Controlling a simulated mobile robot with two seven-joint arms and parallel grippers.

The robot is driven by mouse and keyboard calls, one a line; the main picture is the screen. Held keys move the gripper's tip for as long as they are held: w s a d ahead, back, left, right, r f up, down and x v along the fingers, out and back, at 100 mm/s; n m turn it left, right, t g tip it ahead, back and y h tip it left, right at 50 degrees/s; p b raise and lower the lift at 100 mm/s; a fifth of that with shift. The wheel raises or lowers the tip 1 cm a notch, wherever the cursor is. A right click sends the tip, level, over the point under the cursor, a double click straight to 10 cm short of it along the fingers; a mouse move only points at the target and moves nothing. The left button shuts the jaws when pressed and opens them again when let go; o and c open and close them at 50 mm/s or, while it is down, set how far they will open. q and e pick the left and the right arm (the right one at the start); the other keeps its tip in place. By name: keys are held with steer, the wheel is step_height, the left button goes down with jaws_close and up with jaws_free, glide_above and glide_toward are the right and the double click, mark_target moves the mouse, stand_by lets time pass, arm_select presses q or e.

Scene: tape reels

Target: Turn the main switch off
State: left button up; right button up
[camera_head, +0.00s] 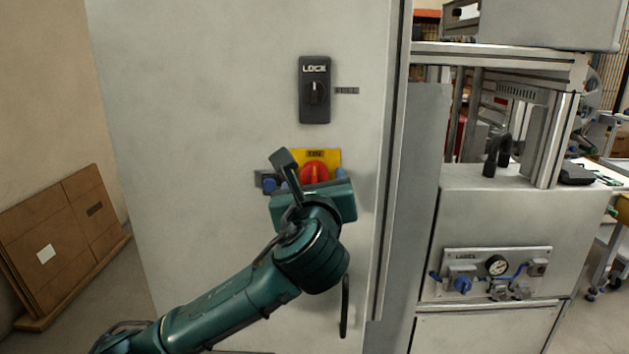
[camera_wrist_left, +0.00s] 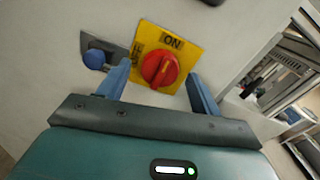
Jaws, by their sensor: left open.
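The main switch is a red rotary knob (camera_head: 314,173) on a yellow plate (camera_head: 331,156) on the pale cabinet front. In the left wrist view the red knob (camera_wrist_left: 160,68) sits on the yellow plate (camera_wrist_left: 184,42), with ON printed above it and more lettering at its left. My left gripper (camera_wrist_left: 158,85) is open, its two blue fingers on either side of the knob, with gaps visible. In the head view the gripper (camera_head: 305,182) is in front of the plate's lower part and partly hides it. Whether the fingers touch the knob cannot be told. My right gripper is not in view.
A black LOCK switch (camera_head: 314,90) is above the plate. A small grey bracket with a blue knob (camera_wrist_left: 95,59) is left of the plate. A dark door handle (camera_head: 345,306) is below. A machine with a gauge panel (camera_head: 497,272) stands at right; brown boards (camera_head: 60,240) lean at left.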

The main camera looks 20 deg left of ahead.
arm_select(q)
steer(key=shift+w, duration=0.1)
steer(key=shift+c, duration=0.5)
steer(key=c, duration=0.9)
